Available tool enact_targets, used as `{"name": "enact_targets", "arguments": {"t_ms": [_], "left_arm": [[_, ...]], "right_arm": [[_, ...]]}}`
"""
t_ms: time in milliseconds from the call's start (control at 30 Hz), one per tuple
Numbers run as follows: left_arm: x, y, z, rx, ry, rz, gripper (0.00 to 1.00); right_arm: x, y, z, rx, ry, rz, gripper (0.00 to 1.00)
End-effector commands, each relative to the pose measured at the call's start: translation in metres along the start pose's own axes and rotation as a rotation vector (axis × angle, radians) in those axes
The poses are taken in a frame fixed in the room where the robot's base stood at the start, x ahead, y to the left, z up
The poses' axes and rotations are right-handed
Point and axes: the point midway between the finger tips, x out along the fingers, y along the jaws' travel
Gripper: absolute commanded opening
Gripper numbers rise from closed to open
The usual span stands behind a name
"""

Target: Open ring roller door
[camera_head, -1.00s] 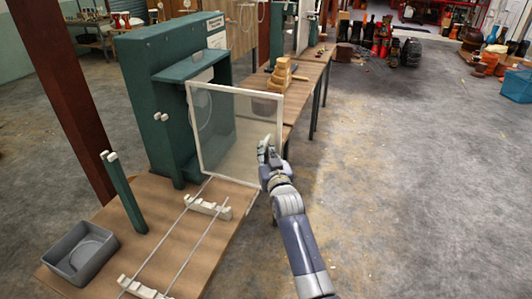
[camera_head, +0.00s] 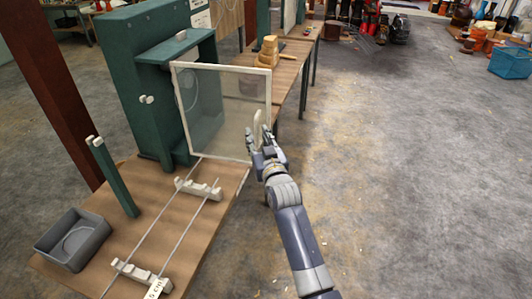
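The ring roller door is a pale-framed, see-through panel (camera_head: 225,110). It stands swung out from the front of a green machine housing (camera_head: 140,85), with a gap visible behind it. My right gripper (camera_head: 262,130) is at the door's right edge, around mid to lower height, with its fingers upright. It overlaps the frame in the picture; whether it touches or grips the frame is unclear. My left gripper is not in view.
A wooden bench (camera_head: 150,215) carries two rods on white supports (camera_head: 198,188), a grey tray (camera_head: 75,240) and a green post (camera_head: 115,178). A brown pillar (camera_head: 50,95) stands at left. Stacked wooden blocks (camera_head: 268,50) sit on a bench behind.

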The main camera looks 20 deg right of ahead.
Motion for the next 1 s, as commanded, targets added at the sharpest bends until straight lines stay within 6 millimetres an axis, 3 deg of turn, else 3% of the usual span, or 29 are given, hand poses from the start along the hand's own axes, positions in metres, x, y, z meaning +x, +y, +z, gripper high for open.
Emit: {"name": "enact_targets", "arguments": {"t_ms": [400, 600, 867, 900, 1000], "left_arm": [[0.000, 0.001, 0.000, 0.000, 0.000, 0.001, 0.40], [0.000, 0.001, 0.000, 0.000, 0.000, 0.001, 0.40], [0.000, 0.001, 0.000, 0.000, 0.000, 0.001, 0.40], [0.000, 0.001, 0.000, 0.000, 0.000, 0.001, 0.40], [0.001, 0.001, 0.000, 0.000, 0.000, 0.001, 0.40]], "right_arm": [[-0.069, 0.003, 0.001, -0.001, -0.001, 0.002, 0.31], [-0.082, 0.003, 0.001, -0.001, -0.002, 0.003, 0.31], [-0.083, 0.003, 0.001, -0.001, -0.001, 0.003, 0.31], [-0.083, 0.003, 0.001, -0.001, -0.001, 0.003, 0.29], [-0.083, 0.003, 0.001, 0.009, -0.001, 0.000, 0.06]]}}
